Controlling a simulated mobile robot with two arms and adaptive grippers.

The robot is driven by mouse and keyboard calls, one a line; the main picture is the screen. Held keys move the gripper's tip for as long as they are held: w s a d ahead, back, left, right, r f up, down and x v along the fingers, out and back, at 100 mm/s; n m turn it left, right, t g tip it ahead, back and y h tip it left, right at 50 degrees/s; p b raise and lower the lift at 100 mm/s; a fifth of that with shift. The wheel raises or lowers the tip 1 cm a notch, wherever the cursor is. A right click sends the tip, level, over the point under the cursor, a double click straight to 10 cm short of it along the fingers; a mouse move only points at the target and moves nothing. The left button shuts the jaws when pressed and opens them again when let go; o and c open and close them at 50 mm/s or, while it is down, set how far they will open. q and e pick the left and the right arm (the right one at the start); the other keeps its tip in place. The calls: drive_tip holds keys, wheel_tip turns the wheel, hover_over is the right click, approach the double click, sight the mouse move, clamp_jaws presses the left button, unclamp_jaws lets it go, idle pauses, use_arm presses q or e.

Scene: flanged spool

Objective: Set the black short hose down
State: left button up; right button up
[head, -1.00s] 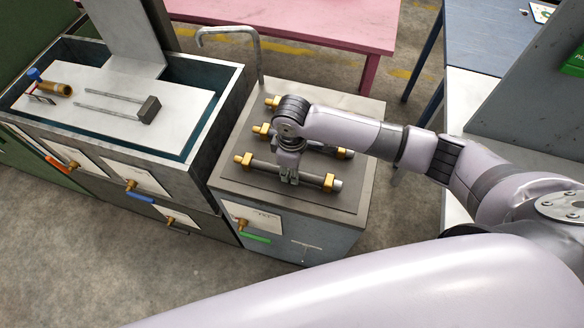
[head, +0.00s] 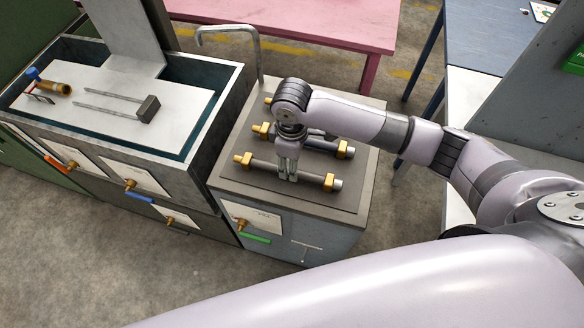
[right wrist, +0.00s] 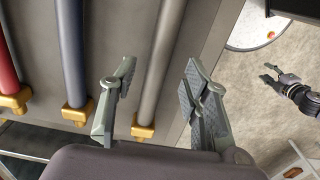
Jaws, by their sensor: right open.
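The black short hose (head: 263,165), a dark grey tube with brass end fittings, lies along the front of the grey cabinet top. It also shows in the right wrist view (right wrist: 162,55), with a brass fitting near its lower end. My right gripper (head: 288,178) is open just above the middle of this hose. In the right wrist view my right gripper (right wrist: 159,80) has its fingers apart, one on each side of the hose, and holds nothing.
A blue hose (right wrist: 72,50) and a red hose (right wrist: 7,70) lie parallel behind it on the cabinet top (head: 350,205). A curved metal pipe (head: 230,29) stands at the back corner. A sink-like tank (head: 225,95) stands to the left.

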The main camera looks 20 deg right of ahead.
wheel_tip(320, 180, up, 8)
drive_tip(key=b, duration=0.1)
drive_tip(key=shift+r, duration=0.15)
